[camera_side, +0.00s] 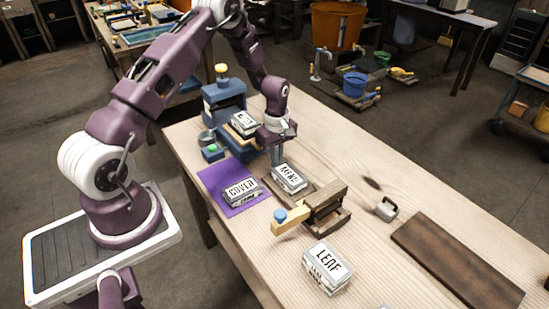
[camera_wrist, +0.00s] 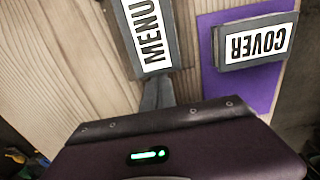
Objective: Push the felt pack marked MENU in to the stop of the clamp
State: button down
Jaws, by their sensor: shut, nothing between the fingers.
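The felt pack marked MENU (camera_side: 289,178) lies flat on a brown wooden base, its near end towards the wooden clamp (camera_side: 326,204) with a blue-knobbed handle. A gap seems to show between the pack and the clamp's block. The clamp's stop cannot be made out. My gripper (camera_side: 278,156) is shut and empty, pointing down at the pack's far end, away from the clamp. In the wrist view the shut fingers (camera_wrist: 158,92) are right by the end of the MENU pack (camera_wrist: 150,35); I cannot tell whether they touch it.
A pack marked COVER (camera_side: 241,190) lies on a purple mat (camera_side: 213,179) to the left. A pack marked LEAF (camera_side: 326,267) sits nearer the front. A blue press (camera_side: 224,98) holding another pack stands behind my gripper. A metal weight (camera_side: 386,209) and dark board (camera_side: 455,262) lie right.

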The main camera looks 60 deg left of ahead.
aim_at(304, 196)
jog(key=d, duration=1.3)
jog(key=shift+d, duration=0.2)
